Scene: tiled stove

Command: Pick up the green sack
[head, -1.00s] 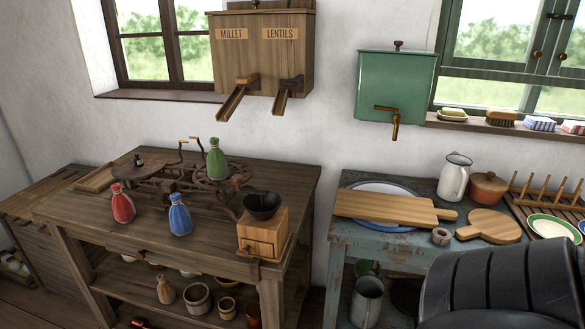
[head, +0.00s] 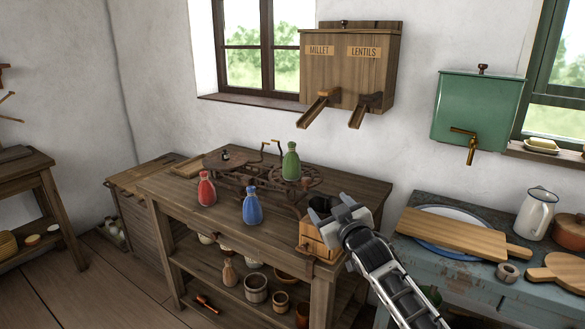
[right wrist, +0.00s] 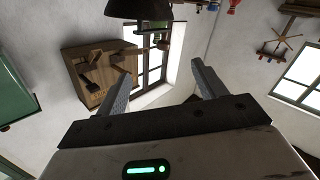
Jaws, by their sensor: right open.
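The green sack (head: 290,162) stands upright on the right-hand plate of the balance scale (head: 262,178), at the back of the wooden table. A red sack (head: 206,189) and a blue sack (head: 252,206) stand on the table in front of the scale. My right gripper (head: 330,207) is open and empty, in front of the coffee mill and right of and nearer than the green sack. In the right wrist view, its spread fingers (right wrist: 163,85) have nothing between them. My left gripper is not in view.
The wooden coffee mill (head: 318,240) stands at the table's right front, partly hidden by my gripper. The millet and lentils dispenser (head: 350,75) hangs on the wall above. A blue table (head: 455,267) with a cutting board (head: 455,232) is at right.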

